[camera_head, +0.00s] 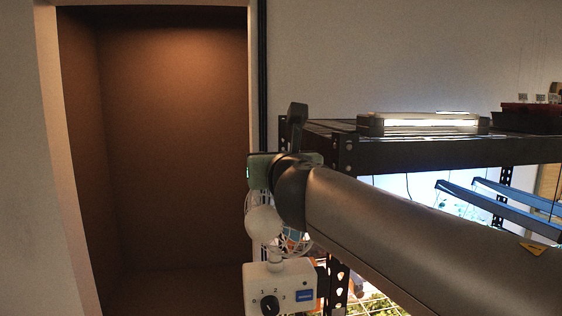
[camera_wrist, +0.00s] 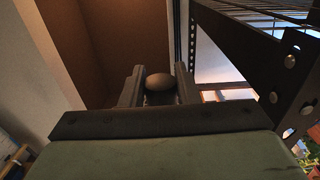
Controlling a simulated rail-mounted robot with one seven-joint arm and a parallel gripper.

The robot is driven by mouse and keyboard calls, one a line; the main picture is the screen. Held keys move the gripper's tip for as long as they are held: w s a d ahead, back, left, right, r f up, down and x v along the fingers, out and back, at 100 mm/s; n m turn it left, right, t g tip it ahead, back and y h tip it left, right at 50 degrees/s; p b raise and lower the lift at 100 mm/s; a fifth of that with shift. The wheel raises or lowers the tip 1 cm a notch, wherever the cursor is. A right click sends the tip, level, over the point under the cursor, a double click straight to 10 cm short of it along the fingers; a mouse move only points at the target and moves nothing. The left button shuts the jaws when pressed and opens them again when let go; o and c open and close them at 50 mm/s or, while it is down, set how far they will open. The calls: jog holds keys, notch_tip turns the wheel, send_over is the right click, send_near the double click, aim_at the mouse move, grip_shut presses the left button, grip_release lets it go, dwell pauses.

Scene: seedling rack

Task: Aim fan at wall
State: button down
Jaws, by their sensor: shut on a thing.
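A small white fan stands at the rack's left end in the head view. Its base (camera_head: 279,290) has a dial and a blue label. Its rounded motor housing (camera_head: 263,224) is on the near left, and part of its wire cage (camera_head: 300,245) shows to the right. My gripper (camera_wrist: 160,88) is shut on a rounded part of the fan (camera_wrist: 159,81), seen between the two fingers in the wrist view. In the head view my arm and wrist hide the grip. A pale wall (camera_head: 400,50) rises behind the rack.
The black metal rack (camera_head: 345,152) stands on the right, its top shelf bearing a lit lamp (camera_head: 425,123) and a dark tray (camera_head: 530,118). Its perforated post is close beside my gripper. A brown recess (camera_head: 175,150) opens on the left.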

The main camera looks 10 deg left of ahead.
dwell(0.3)
jog(key=c, duration=1.1)
grip_release()
jog(key=shift+s, duration=0.1)
jog(key=v, duration=1.2)
jog(key=shift+p, duration=0.3)
